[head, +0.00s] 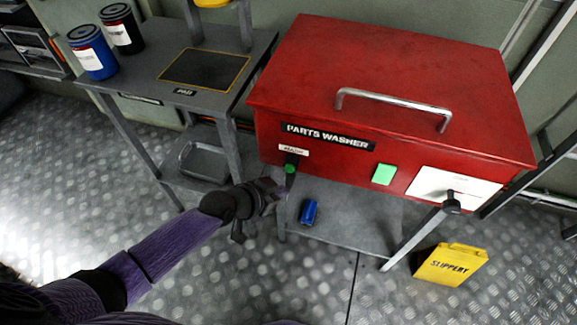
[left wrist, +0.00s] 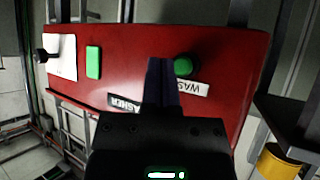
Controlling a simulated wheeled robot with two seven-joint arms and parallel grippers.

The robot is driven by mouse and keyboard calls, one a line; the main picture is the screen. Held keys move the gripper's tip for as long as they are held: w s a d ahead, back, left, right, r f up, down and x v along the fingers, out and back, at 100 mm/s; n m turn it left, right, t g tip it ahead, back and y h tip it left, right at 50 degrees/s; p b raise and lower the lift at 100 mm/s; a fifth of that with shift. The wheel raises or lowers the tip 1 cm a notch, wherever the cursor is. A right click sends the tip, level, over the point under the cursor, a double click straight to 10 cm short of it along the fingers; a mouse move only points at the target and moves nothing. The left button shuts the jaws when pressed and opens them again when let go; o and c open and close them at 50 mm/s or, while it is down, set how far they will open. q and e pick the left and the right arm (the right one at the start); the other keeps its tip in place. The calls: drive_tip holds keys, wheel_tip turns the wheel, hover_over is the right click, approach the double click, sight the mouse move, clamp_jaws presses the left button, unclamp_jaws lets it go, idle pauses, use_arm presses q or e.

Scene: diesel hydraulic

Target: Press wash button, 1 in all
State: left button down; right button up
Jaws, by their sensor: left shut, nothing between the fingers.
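The red parts washer (head: 390,80) stands on a grey stand, its front face towards me. The wash button is a round green button (head: 290,169) at the left of that face, below a small white label. In the left wrist view, which is upside down, the wash button (left wrist: 184,66) shows just right of the fingertips. My left gripper (head: 285,186) is shut and empty, just in front of and slightly below the button in the head view. The left wrist view shows its two fingers (left wrist: 162,68) together. Whether they touch the button I cannot tell. My right gripper is not in view.
A green rectangle (head: 384,174) and a white panel (head: 455,188) with a dark knob are on the same face. A blue can (head: 309,211) is on the shelf below. A yellow slippery sign (head: 451,264) stands on the floor. A grey table (head: 160,55) is at left.

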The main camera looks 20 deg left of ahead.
use_arm(q)
drive_tip(key=shift+s+p, duration=0.45)
drive_tip(key=shift+s, duration=0.7)
drive_tip(key=s+a+f+n+g+y, duration=0.15)
drive_tip(key=s+a+f, duration=0.25)
drive_tip(key=s+f, duration=0.4)
drive_tip(key=s+a+f+n+g+y, duration=0.1)
drive_tip(key=s+a+f+g+y, duration=0.25)
drive_tip(key=s+f, duration=0.45)
drive_tip(key=s+a+f+g, duration=0.1)
drive_tip(key=s+f+g, duration=0.1)
drive_tip(key=s, duration=1)
drive_tip(key=s+a+f+n+g+y, duration=0.1)
drive_tip(key=s+f+g, duration=0.1)
drive_tip(key=s, duration=1)
drive_tip(key=shift+f+g+y, duration=0.3)
drive_tip(key=shift+f, duration=0.45)
